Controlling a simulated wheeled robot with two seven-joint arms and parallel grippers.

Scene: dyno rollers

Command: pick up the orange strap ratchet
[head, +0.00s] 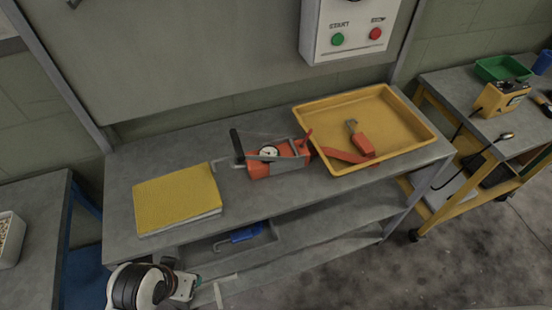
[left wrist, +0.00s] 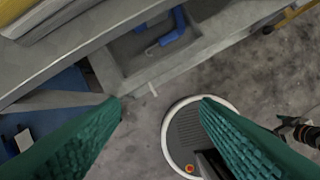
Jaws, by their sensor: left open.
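The orange strap ratchet (head: 363,144) lies in the yellow tray (head: 420,153) on the right half of the grey workbench. It has a metal upper end, and an orange strap (head: 345,156) runs from it toward the tray's left side. My left gripper (head: 205,290) is low at the front left of the bench, well away from the ratchet. In the left wrist view its two green ribbed fingers (left wrist: 160,108) are spread apart with nothing between them. The ratchet is not in the left wrist view.
An orange device with a gauge (head: 275,160) stands left of the tray. A yellow pad (head: 177,198) lies on the bench's left end. A blue item (head: 243,234) sits on the lower shelf, also in the left wrist view (left wrist: 172,30). A control box (head: 350,28) hangs above.

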